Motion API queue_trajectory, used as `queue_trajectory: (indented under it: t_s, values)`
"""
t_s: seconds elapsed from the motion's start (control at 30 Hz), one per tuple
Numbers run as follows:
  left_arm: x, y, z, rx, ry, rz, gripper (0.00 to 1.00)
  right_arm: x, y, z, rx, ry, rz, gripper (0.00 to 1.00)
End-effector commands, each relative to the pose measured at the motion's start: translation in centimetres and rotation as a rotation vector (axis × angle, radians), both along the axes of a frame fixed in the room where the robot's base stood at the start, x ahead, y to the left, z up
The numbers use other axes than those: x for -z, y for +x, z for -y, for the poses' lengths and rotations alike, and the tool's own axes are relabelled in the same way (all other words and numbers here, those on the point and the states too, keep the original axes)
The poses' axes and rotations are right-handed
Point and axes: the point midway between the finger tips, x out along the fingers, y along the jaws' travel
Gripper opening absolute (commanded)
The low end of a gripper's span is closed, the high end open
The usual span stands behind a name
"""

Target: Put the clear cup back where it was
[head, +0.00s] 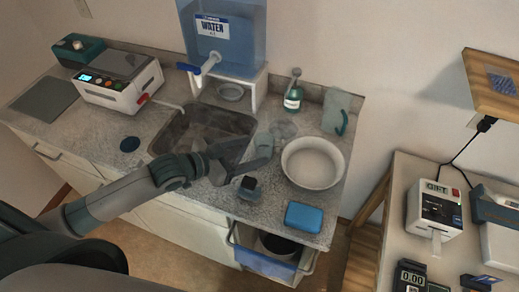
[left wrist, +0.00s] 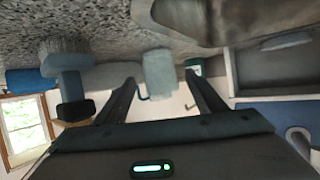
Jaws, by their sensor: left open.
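The clear cup (head: 265,144) stands on the speckled counter between the sink and the white bowl. The fingers partly cover the cup in the head view. My right gripper is not in view.
A dark-topped brush (head: 249,186) and blue sponge (head: 303,217) are near the front edge.

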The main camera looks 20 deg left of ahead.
Motion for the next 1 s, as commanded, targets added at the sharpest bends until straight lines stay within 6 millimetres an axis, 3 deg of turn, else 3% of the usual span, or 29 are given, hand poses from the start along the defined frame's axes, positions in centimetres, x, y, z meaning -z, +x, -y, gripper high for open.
queue_trajectory:
  t_s: [0.2,0.4,1.0]
  values:
    - [-1.1,-2.9,-2.0,0.001,0.002,-0.002,0.64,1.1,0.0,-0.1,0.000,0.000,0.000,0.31]
    - [-2.0,-4.2,-3.0,0.000,0.001,-0.001,0.64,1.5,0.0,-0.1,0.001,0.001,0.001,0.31]
    - [-2.4,-4.6,-3.3,0.000,0.000,0.000,0.64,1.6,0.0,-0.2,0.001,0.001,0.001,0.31]
